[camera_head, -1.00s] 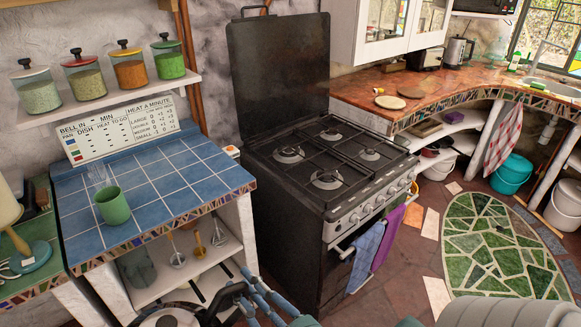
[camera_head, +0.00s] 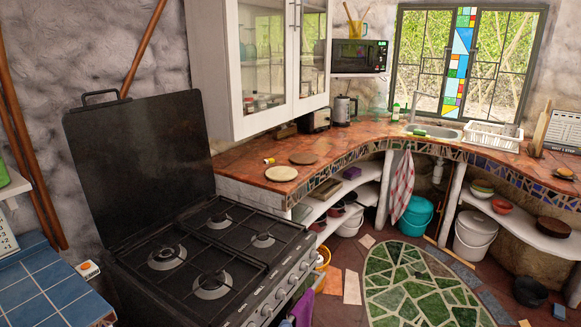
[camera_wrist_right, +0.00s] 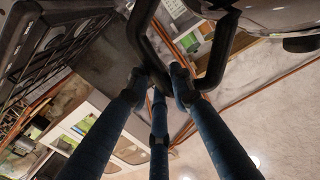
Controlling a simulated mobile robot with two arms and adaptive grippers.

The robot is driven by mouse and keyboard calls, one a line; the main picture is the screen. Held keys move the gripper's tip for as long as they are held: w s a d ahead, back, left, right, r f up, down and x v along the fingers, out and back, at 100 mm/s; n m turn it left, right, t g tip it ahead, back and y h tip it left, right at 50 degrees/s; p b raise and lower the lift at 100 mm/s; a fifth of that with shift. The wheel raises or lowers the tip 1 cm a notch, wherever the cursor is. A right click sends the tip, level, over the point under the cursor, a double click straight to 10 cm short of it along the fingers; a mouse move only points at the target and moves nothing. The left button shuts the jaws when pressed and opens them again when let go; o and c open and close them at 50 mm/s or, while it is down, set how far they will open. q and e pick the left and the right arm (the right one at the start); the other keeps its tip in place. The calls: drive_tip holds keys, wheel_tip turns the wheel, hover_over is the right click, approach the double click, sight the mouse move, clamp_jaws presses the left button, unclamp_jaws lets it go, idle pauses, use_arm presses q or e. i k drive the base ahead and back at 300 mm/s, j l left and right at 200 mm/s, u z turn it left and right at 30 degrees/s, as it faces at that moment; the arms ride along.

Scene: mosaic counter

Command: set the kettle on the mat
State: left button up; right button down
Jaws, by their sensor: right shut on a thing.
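In the right wrist view, my right gripper (camera_wrist_right: 160,82) has its blue fingers closed at the black handle of a kettle (camera_wrist_right: 268,18). The kettle's shiny grey body is cut off at the top right. Two round flat mats lie on the reddish counter beyond the stove in the head view: a pale one (camera_head: 281,173) and a darker brown one (camera_head: 303,158). I cannot tell which is the task's mat. Neither gripper nor the held kettle shows in the head view.
A black stove (camera_head: 212,258) with its lid raised stands left of the counter (camera_head: 240,160). A small yellow item (camera_head: 269,161) lies near the mats. A toaster (camera_head: 316,119) and electric kettle (camera_head: 345,109) stand farther back. Counter around the mats is mostly free.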

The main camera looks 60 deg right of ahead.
sight(281, 172)
drive_tip(key=i+l, duration=0.1)
drive_tip(key=l, duration=1.05)
drive_tip(key=i+l, duration=0.15)
drive_tip(key=l, duration=0.4)
drive_tip(key=i+l, duration=0.1)
drive_tip(key=l, duration=1.1)
drive_tip(key=i+l, duration=0.15)
drive_tip(key=l, duration=0.4)
drive_tip(key=i+l, duration=0.1)
drive_tip(key=l, duration=0.5)
drive_tip(key=z, duration=0.05)
